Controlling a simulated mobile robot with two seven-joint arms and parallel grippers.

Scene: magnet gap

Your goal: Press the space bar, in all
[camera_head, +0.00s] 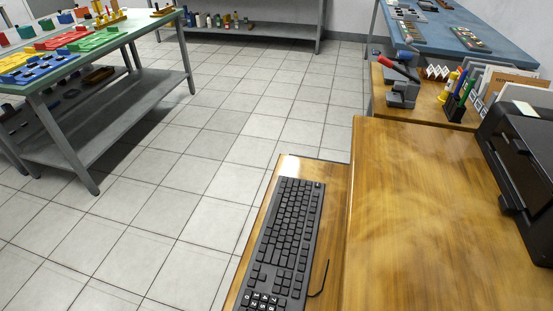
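A black keyboard (283,240) lies on a narrow wooden keyboard tray (336,225) beside and below the desk top. It runs lengthwise from the bottom of the picture up toward the middle. The keys are small and dark, and I cannot clearly pick out the space bar among them. A few keys at the near end show white markings. A thin black cable lies to the right of the keyboard near its near end. Neither of my grippers is in view.
The wooden desk top (428,240) is largely bare, with a black printer (525,165) at its right. Behind are a stapler-like grey item (402,92), pens and folders. A green-topped table (95,45) with coloured trays stands left. Tiled floor (190,200) between is clear.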

